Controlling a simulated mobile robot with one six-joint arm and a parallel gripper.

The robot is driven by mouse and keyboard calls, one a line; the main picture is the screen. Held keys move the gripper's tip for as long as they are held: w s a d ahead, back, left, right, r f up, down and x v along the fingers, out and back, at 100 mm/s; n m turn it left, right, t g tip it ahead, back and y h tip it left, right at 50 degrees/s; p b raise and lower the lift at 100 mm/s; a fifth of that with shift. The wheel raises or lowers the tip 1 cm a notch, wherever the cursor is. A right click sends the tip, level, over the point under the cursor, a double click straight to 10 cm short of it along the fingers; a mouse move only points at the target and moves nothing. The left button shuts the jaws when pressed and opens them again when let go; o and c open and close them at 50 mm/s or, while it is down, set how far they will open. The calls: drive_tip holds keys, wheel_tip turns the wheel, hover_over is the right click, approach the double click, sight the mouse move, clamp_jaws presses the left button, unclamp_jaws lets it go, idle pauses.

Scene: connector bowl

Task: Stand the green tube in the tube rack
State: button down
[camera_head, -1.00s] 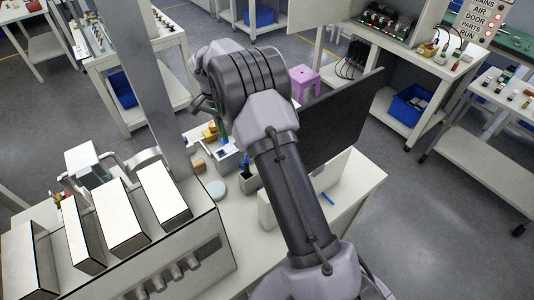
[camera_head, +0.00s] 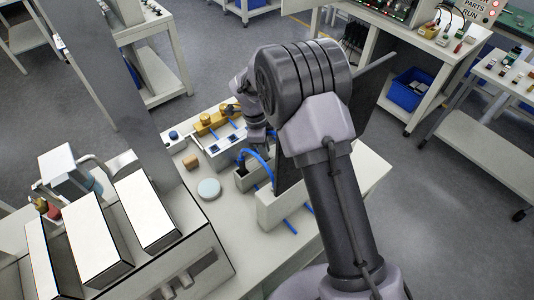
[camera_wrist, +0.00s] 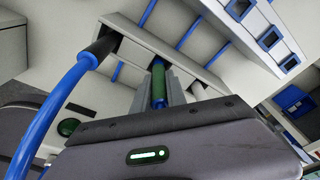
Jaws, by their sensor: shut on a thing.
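The green tube (camera_wrist: 158,76) is between the fingers of my gripper (camera_wrist: 160,88) in the wrist view, and the gripper is shut on it. A pale, long holder with dark openings (camera_wrist: 130,45), seemingly the tube rack, lies just beyond the tube. I cannot tell whether the tube's far end is inside an opening. A white piece (camera_wrist: 197,91) shows at the holder's right part. In the head view, a grey box with a dark top (camera_head: 247,178) stands under my gripper (camera_head: 257,140); the green tube is hidden there.
A blue cable (camera_wrist: 62,95) with a black end arches close beside my gripper's left. A tray with blue-edged square openings (camera_wrist: 268,38) lies at upper right. A white box (camera_head: 284,206), a round pale disc (camera_head: 209,189) and a yellow block (camera_head: 212,121) stand on the table.

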drive_tip(key=shift+w+f, duration=0.1)
drive_tip(key=shift+f, duration=0.7)
drive_tip(key=shift+f, duration=0.15)
drive_tip(key=c, duration=1.3)
unclamp_jaws()
drive_tip(key=shift+c, duration=0.2)
drive_tip(key=shift+r, duration=0.45)
wheel_tip(320, 180, up, 12)
drive_tip(key=a+p, duration=0.1)
drive_tip(key=p, duration=0.1)
drive_tip(key=shift+w+a+f, duration=0.15)
drive_tip(key=shift+a+f, duration=0.1)
drive_tip(key=shift+a, duration=0.1)
